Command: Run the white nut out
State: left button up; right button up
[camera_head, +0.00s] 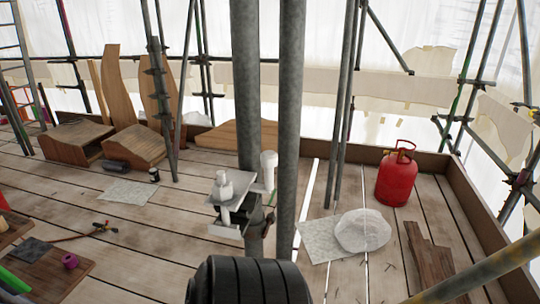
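A small fixture with a grey plate (238,189) is at the two grey upright poles in the middle of the head view. A white stepped piece (223,186) stands upright on the plate, and a pale rod-like part (226,214) shows under it. A white cylinder (268,164) is just right of the plate, between the poles. I cannot tell which of these white parts is the nut, and no thread can be made out. Neither of my grippers shows in this view.
Two thick poles (246,90) (291,110) rise through the middle. A ribbed black drum-like shape (248,282) fills the bottom centre. Tools and wooden pieces (136,148) lie left.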

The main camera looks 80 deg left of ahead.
aim_at(221, 195)
jog(key=j+u, duration=0.2)
jog(key=u, duration=2.45)
jog(key=j, duration=0.1)
